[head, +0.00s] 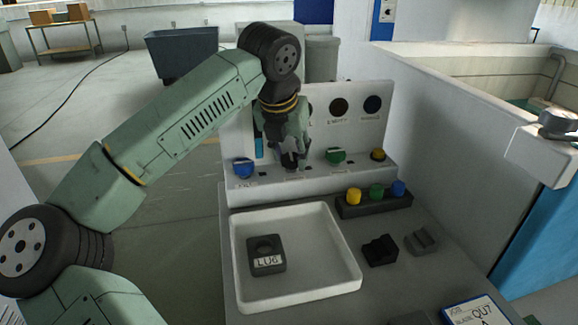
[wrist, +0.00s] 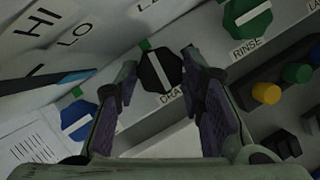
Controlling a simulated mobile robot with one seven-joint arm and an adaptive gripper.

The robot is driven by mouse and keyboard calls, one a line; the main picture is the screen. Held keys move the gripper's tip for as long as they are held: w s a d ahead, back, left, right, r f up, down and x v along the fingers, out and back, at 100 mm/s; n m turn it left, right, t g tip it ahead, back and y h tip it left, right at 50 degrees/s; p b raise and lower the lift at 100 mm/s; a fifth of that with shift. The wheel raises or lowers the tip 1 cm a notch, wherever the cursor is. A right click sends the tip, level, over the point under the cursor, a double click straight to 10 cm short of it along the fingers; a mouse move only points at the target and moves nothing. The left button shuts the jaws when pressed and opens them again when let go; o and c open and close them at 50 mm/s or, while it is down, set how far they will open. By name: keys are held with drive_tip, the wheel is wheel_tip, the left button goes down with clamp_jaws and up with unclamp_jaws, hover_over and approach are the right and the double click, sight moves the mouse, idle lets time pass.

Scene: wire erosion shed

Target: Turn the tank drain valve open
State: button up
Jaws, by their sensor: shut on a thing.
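The drain valve is a black knob (wrist: 160,72) with a pale pointer line, above a partly hidden label that begins "DRA" in the wrist view. A small green mark sits just above its upper left edge. My gripper (wrist: 161,62) has one finger on each side of this knob and is shut on it. The pointer line runs at a slant, near the green mark. In the head view my gripper (head: 290,158) reaches down to the panel ledge between the blue and green knobs and hides most of the black knob.
A blue knob (head: 243,168) is to the left; a green knob (head: 335,156) labelled RINSE and a yellow knob (head: 378,154) are to the right. In front are a rack (head: 375,206) of coloured caps and a white tray (head: 345,272) with a block marked LU6 (head: 267,254).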

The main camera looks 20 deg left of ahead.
drive_tip(key=shift+n+y+b, duration=0.3)
drive_tip(key=shift+n+b, duration=0.05)
drive_tip(key=shift+n, duration=0.35)
drive_tip(key=o, duration=0.9)
drive_tip(key=v, duration=1.2)
drive_tip(key=shift+s, duration=0.1)
